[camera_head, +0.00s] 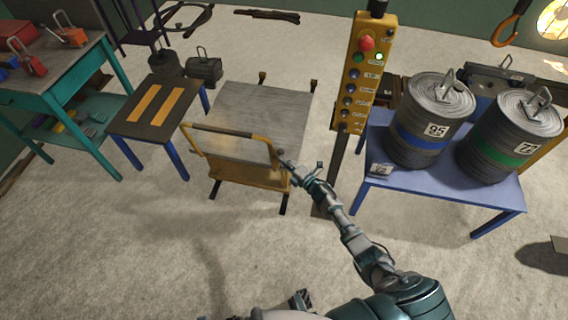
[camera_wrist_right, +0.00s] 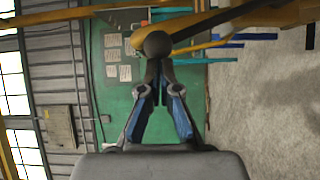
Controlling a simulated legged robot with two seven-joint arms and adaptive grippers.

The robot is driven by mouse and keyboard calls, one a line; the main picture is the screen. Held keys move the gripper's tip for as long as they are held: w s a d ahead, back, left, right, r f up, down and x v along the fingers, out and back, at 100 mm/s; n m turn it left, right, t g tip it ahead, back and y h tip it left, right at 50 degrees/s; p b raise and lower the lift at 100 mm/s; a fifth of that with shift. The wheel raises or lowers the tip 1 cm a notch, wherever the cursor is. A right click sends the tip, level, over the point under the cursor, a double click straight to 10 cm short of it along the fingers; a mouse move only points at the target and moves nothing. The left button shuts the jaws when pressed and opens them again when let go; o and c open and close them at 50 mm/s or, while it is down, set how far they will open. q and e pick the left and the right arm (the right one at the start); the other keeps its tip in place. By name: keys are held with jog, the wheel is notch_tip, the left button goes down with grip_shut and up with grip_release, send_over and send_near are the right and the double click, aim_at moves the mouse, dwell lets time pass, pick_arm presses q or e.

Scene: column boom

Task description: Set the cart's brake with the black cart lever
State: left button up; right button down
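The cart (camera_head: 250,115) has a grey flat deck and a yellow push handle (camera_head: 232,131) on its near side. The black cart lever (camera_wrist_right: 157,44) ends in a round knob, and its dark shaft runs up and right in the right wrist view. My right gripper (camera_wrist_right: 157,80) has its fingers drawn close together, with their tips at the knob. The knob covers the tips, so I cannot tell whether they hold it. In the head view the right gripper (camera_head: 286,162) is at the cart's near right corner. A dark part at the bottom edge seems to be my left gripper (camera_head: 300,301).
A yellow button pendant (camera_head: 356,100) on a post stands right of the cart. A blue table (camera_head: 440,190) with two drums (camera_head: 431,122) (camera_head: 511,138) is further right. A striped stool (camera_head: 157,108) and a teal workbench (camera_head: 50,70) are left. The floor in front is clear.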

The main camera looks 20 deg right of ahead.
jog(key=shift+w+d+r+m+p, duration=0.5)
jog(key=shift+w+d+r, duration=0.1)
jog(key=shift+w, duration=0.15)
jog(key=shift+w+d, duration=0.1)
jog(key=shift+w, duration=0.05)
jog(key=shift+w+d+r+g, duration=0.1)
jog(key=shift+w+d+g, duration=0.1)
jog(key=shift+w+g, duration=0.15)
pick_arm(q)
jog(key=shift+s+f+b, duration=0.15)
jog(key=shift+s+f, duration=0.1)
jog(key=shift+f, duration=0.35)
jog(key=shift+s+f+b, duration=0.15)
jog(key=shift+s+f, duration=0.05)
jog(key=shift+f, duration=0.4)
pick_arm(e)
jog(key=shift+w+d+r, duration=0.15)
jog(key=shift+d+r, duration=0.05)
jog(key=shift+r, duration=0.2)
jog(key=shift+w+r, duration=0.1)
jog(key=shift+r, duration=0.1)
jog(key=shift+d, duration=0.1)
send_near(283, 150)
jog(key=v, duration=0.3)
jog(key=shift+s+d, duration=0.1)
jog(key=shift+s, duration=0.25)
pick_arm(q)
jog(key=shift+w, duration=0.1)
